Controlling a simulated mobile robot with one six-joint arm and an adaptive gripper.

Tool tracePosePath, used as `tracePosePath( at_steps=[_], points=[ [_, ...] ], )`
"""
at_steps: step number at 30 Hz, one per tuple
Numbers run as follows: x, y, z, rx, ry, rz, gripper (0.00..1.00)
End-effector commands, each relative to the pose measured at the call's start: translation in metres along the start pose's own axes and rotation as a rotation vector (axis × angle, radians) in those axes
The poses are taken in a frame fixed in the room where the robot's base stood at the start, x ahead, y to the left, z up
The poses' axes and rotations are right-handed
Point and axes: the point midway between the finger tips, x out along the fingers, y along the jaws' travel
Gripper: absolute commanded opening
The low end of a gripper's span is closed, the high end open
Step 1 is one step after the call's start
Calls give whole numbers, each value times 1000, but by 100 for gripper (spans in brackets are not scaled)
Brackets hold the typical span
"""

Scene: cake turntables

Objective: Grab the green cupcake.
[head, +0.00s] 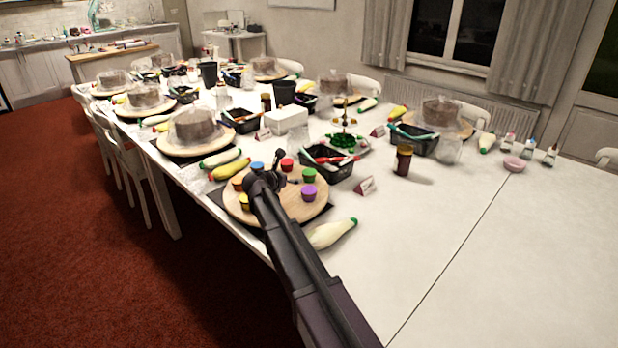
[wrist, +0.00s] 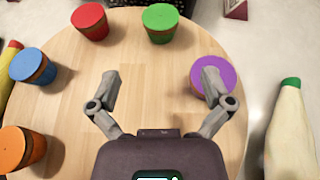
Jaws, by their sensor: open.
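The green cupcake (wrist: 160,22) stands on a round wooden turntable (wrist: 142,60), at the top middle of the wrist view. In the head view the green cupcake (head: 309,175) is on the right side of the turntable (head: 285,211). My gripper (wrist: 160,80) is open and empty above the board, with its fingertips short of the green cupcake. The right finger overlaps the purple cupcake (wrist: 213,76) in the wrist view; I cannot tell whether they touch. In the head view my gripper (head: 265,180) is small and dark over the turntable.
Red (wrist: 90,21), blue (wrist: 33,66) and orange (wrist: 22,148) cupcakes stand along the turntable's left side. A yellow one (head: 244,202) shows in the head view. A pale piping bag (wrist: 290,135) lies right of the board. A black tray (head: 328,172) stands behind.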

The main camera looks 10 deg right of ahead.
Motion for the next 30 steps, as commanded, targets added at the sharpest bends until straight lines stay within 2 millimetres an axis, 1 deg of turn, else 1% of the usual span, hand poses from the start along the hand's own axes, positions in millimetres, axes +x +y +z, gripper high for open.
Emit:
tracePosePath(
  at_steps=[5, 15, 18, 23, 30],
  points=[
    [18, 1, -2, 0, 0, -1, 100],
    [68, 1, -2, 1, 0, -2, 100],
    [77, 1, -2, 0, 1, 0, 100],
    [83, 0, -1, 0, 0, 0, 100],
    [83, 0, 0, 0, 0, 0, 100]
  ],
)
